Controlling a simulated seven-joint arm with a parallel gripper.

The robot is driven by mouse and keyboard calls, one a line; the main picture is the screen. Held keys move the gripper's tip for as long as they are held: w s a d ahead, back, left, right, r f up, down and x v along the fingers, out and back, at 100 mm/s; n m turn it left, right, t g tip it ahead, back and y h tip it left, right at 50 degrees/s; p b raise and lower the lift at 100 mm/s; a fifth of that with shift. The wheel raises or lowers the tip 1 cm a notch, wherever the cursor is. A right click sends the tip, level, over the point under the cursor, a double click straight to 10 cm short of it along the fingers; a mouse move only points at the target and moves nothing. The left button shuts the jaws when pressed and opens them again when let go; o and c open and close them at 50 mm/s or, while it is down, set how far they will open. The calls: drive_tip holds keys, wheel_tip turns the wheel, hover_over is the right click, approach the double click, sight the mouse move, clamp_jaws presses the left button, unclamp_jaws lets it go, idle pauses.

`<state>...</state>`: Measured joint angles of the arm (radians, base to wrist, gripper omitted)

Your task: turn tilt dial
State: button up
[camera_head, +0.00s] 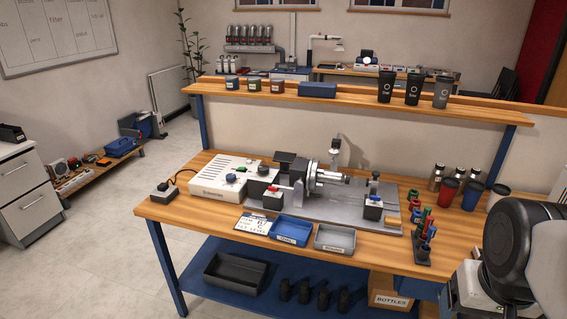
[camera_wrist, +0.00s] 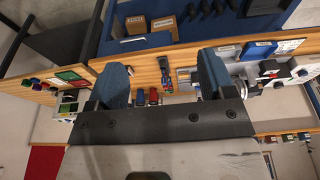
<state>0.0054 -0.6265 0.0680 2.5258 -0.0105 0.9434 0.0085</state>
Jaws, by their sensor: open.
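The laser marker's rotary fixture (camera_head: 313,175) stands on a grey base plate (camera_head: 330,208) in the middle of the bench, with a chuck and a rod-like part to its right. I cannot tell which is the tilt dial. My gripper (camera_wrist: 163,78) is open and empty in the wrist view, with blue fingers wide apart, away from the fixture. The head view does not show its fingers.
A blue tray (camera_head: 290,232) and a grey tray (camera_head: 335,240) lie at the bench front. A rack of coloured pieces (camera_head: 424,238) and several tumblers (camera_head: 450,190) stand at the right, near my arm. A shelf (camera_head: 350,97) crosses above the back of the bench.

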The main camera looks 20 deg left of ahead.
drive_tip(key=w+a+r+n, duration=0.3)
drive_tip(key=w+a+n, duration=0.1)
drive_tip(key=w, duration=0.6)
drive_tip(key=w+a+r+n+g, duration=0.1)
drive_tip(key=w+a+r+n, duration=0.3)
drive_tip(key=w, duration=0.7)
drive_tip(key=w+a+r+n, duration=0.25)
drive_tip(key=w+a, duration=0.25)
drive_tip(key=w, duration=0.5)
drive_tip(key=n+g, duration=0.2)
drive_tip(key=n, duration=1.5)
hover_over(263, 167)
drive_tip(key=shift+m, duration=0.25)
drive_tip(key=f, duration=2.1)
drive_tip(key=shift+s+d, duration=0.15)
drive_tip(key=shift+d, duration=0.05)
drive_tip(key=shift+a+f, duration=0.1)
drive_tip(key=shift+a, duration=0.05)
drive_tip(key=shift+f, duration=0.1)
